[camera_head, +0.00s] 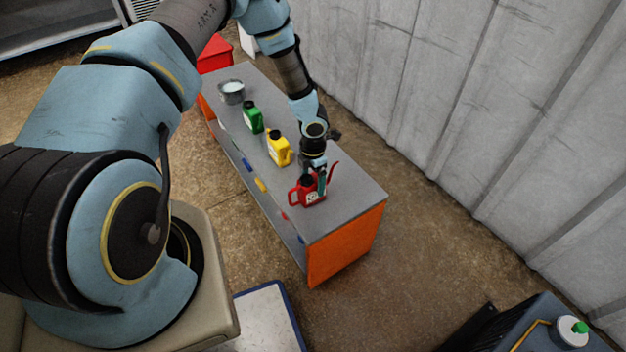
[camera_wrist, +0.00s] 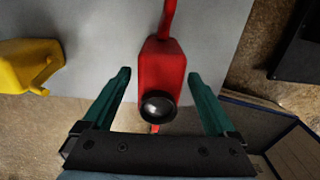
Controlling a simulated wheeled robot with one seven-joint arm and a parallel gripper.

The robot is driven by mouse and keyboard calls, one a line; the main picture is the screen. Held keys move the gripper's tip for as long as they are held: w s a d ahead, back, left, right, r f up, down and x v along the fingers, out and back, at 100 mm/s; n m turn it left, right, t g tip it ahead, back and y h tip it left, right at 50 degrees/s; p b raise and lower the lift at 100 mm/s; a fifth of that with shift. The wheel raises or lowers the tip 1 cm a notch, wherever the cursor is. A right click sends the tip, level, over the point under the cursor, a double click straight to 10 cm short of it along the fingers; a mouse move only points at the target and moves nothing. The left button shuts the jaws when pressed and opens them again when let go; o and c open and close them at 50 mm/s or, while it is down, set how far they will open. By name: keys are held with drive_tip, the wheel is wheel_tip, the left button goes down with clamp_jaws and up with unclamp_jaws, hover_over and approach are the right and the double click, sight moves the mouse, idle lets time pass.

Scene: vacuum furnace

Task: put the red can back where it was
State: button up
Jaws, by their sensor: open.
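The red can (camera_head: 309,193) with a spout and a dark cap stands upright near the front end of the grey-topped bench (camera_head: 350,196). In the wrist view the red can (camera_wrist: 163,68) sits between the two green fingers, its dark round cap nearest the palm. My gripper (camera_head: 320,180) is open and reaches down over the can from above. In the wrist view my gripper (camera_wrist: 158,85) shows gaps between both fingers and the can, so it is not gripping it.
A yellow jug (camera_head: 278,149), a green jug (camera_head: 253,118) and a metal pot (camera_head: 231,92) stand in a row farther along the bench. The corrugated wall (camera_head: 430,90) runs along the right. A dark cart (camera_head: 545,335) with a white bottle (camera_head: 571,332) is at the lower right.

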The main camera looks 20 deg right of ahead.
sight(313, 178)
drive_tip(key=shift+r, duration=0.1)
wheel_tip(313, 178, up, 12)
drive_tip(key=shift+r+p, duration=0.15)
drive_tip(key=shift+p, duration=0.2)
drive_tip(key=w+a+r+m+t+h, duration=0.2)
drive_tip(key=w+a+r+m, duration=0.3)
drive_tip(key=r, duration=0.3)
drive_tip(key=w+a+r+m+t+h, duration=0.1)
drive_tip(key=w+a+r+m+t, duration=0.1)
drive_tip(key=w+a+r+m, duration=0.45)
drive_tip(key=s+a+r+m+g+y, duration=0.1)
drive_tip(key=s+a+r+m, duration=0.4)
drive_tip(key=a, duration=0.4)
drive_tip(key=s+a+r+m+g+y, duration=0.1)
drive_tip(key=s+a+r+m, duration=0.4)
drive_tip(key=s+a, duration=0.5)
drive_tip(key=shift+s+r+y, duration=0.3)
drive_tip(key=shift+r+y, duration=0.1)
drive_tip(key=shift+r, duration=0.45)
